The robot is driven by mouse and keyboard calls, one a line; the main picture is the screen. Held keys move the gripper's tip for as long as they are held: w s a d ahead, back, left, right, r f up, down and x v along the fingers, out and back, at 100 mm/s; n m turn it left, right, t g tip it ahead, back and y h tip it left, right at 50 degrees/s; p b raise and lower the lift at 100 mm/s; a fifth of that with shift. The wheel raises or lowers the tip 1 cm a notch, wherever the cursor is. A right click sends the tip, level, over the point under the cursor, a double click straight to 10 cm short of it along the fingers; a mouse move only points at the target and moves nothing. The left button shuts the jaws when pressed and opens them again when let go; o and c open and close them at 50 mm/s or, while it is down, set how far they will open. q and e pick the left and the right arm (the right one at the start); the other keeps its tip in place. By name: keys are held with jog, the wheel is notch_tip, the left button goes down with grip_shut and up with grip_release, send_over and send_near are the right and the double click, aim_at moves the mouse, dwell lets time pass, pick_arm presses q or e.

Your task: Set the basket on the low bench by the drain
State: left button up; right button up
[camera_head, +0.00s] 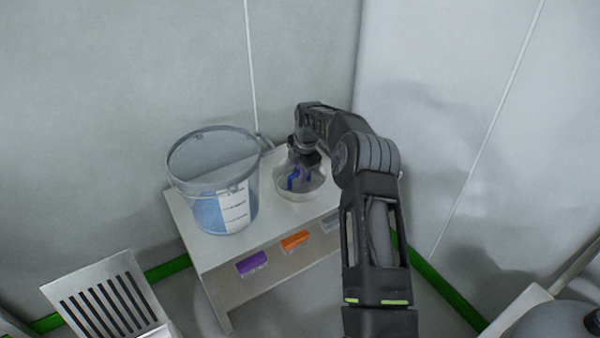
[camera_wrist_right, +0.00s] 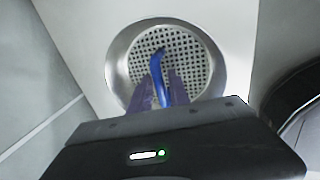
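The basket (camera_head: 302,191) is a small round metal bowl. In the right wrist view the basket (camera_wrist_right: 203,62) shows a perforated floor, a wide smooth rim and a blue handle. My right gripper (camera_head: 301,172) reaches down over it from above. In the wrist view my right gripper (camera_wrist_right: 161,88) has its two fingers close together, one on each side of the blue handle, and looks shut on it. The basket appears to be on the white low bench (camera_head: 280,262), toward its back edge; its underside contact is hidden. My left gripper is not in view.
A large clear bucket (camera_head: 210,190) with a white and blue label stands on the bench, left of the basket. A slotted metal panel (camera_head: 105,305) is at lower left. Walls close in behind and right.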

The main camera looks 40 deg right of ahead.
aim_at(304, 189)
jog(key=shift+o, duration=0.9)
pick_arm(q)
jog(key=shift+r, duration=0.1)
pick_arm(e)
jog(key=shift+r, duration=0.15)
